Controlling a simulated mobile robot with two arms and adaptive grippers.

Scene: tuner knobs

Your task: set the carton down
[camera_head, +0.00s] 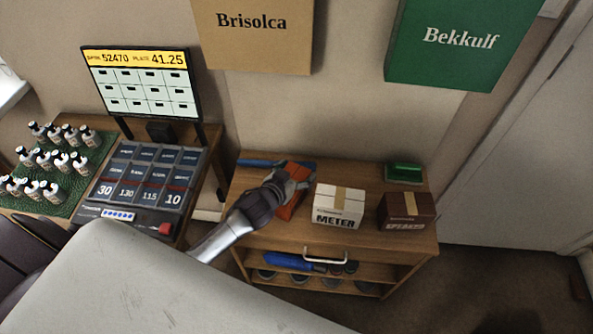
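An orange-red carton (291,208) is at the left part of the wooden cabinet top, partly hidden by my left gripper. My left gripper (292,183) reaches in from the lower left, with its fingers closed about the carton. I cannot tell whether the carton's underside touches the cabinet top. A blue flat thing (253,163) lies behind the carton, partly covered by it and the gripper. A white carton marked METER (338,207) stands just to the right. My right gripper is not in view.
The wooden cabinet (368,240) also carries a dark brown carton (407,211) and a green tray (404,173) at the right. Its shelf below holds a blue tool (290,262). A bench with a screen (143,82) and bottles on a green mat (88,150) stands left.

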